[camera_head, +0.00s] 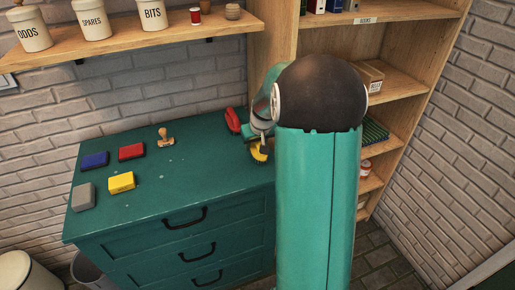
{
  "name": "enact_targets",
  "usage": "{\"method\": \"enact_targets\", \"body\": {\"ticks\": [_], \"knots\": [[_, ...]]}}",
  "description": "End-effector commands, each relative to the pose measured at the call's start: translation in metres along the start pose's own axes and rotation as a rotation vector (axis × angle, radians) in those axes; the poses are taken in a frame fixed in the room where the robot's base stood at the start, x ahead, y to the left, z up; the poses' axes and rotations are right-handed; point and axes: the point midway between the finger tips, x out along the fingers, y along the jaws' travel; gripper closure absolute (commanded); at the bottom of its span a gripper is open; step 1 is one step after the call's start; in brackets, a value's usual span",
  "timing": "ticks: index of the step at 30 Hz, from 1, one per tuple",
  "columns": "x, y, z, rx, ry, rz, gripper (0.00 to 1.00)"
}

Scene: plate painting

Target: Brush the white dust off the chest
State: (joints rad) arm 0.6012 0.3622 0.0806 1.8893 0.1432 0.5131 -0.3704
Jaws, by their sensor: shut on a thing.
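The chest (200,165) is dark green, with a flat top and several drawers with black handles. A few tiny pale specks (162,177) show on its top; I cannot tell whether they are the white dust. My gripper (256,141) is at the right end of the chest top, partly hidden by my own arm. It is shut on a small yellow thing (259,153) that looks like a brush. I cannot tell whether this brush touches the top.
A red object (233,120) lies close left of my gripper. Blue (95,160), red (132,152), yellow (121,182) and grey (84,197) blocks and a wooden stamp (165,138) are on the left half. A shelf unit (398,85) stands right.

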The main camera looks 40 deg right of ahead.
Motion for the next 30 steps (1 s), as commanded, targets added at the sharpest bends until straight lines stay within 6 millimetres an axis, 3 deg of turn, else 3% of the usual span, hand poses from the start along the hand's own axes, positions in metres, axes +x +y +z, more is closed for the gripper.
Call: {"method": "enact_targets", "body": {"ticks": [18,30], "knots": [[-0.047,-0.010,-0.022,-0.006,0.001,-0.001,0.78],[-0.054,-0.011,-0.024,-0.006,-0.002,-0.002,0.78]]}}
